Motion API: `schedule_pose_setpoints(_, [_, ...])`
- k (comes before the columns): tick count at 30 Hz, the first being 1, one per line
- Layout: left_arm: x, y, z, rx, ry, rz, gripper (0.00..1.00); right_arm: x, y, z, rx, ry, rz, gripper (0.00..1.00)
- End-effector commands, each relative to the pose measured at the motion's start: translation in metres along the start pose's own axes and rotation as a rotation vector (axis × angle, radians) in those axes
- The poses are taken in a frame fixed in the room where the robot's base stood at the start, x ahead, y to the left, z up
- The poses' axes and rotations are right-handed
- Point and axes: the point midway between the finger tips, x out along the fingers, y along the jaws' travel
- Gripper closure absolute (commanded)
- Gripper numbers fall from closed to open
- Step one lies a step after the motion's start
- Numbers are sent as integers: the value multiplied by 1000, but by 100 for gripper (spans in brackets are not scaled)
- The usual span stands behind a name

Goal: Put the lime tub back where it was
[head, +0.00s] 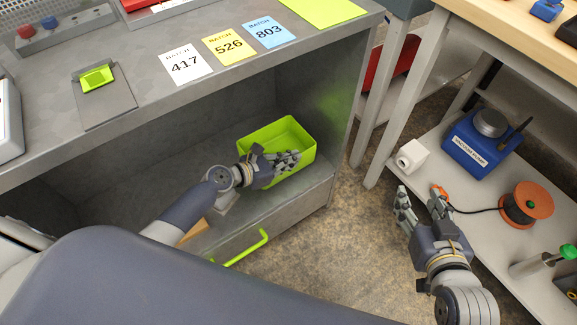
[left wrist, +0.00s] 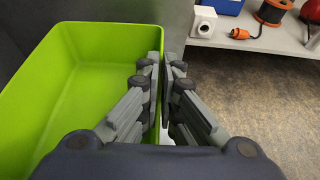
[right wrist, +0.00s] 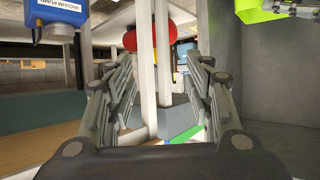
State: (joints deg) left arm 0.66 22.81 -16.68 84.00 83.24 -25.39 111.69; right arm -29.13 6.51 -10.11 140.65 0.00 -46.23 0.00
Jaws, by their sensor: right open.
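The lime tub (head: 306,162) is an open green box. It sits upright at the right end of the grey cabinet's open shelf (head: 215,236). My left gripper (head: 287,158) reaches in from the left to the tub. In the left wrist view, the fingers are close together on the right wall of the tub (left wrist: 60,75), one inside and one outside. The tub looks empty in what shows; my gripper hides part of the wall. My right gripper (head: 420,192) is open and empty over the floor, between the cabinet and the right-hand bench.
A lime handle (head: 240,250) juts out below the shelf. On the bench's lower shelf stand a blue vacuum pump (head: 478,145), a white block (head: 412,156) and an orange cable reel (head: 528,203).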

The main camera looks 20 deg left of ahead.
Motion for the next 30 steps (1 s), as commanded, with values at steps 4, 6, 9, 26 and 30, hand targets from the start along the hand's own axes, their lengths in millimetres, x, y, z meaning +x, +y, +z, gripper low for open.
schedule_pose_setpoints(4, [1,8,0,1,-1,2,100,2,-2,-17,0,85,-5,52])
schedule_pose_setpoints(6, [1,10,0,1,-1,2,100,2,-3,-21,0,103,-6,52])
schedule_pose_setpoints(9, [2,10,-2,1,-1,2,100,3,-4,-27,0,134,-8,52])
schedule_pose_setpoints(26, [13,9,-29,2,-1,1,100,-28,-17,-128,9,681,-40,52])
schedule_pose_setpoints(30, [14,9,-32,1,-1,1,100,-37,-19,-140,11,755,-44,52])
